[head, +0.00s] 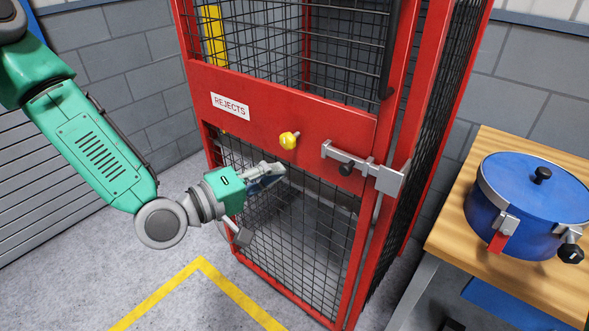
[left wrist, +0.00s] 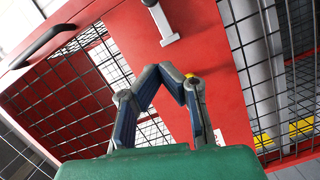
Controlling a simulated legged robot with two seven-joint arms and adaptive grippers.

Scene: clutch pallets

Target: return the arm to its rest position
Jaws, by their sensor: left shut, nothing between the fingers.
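My left arm (head: 95,150) comes in from the left of the head view, green with grey joints. Its left gripper (head: 272,178) is in front of the lower mesh of a red cage door, below the yellow knob (head: 289,140). In the left wrist view the two fingers of the left gripper (left wrist: 170,73) meet at their tips, with nothing between them. The red door panel (left wrist: 190,45) is behind them. I cannot tell from these views whether the fingers touch the cage. My right gripper is in neither view.
The red cage (head: 330,120) has a "REJECTS" label (head: 230,106) and a grey slide latch (head: 365,168) lying across the door edge. A blue lidded pot (head: 530,205) stands on a wooden table (head: 460,215) at right. Yellow floor lines (head: 201,265) mark open floor in front.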

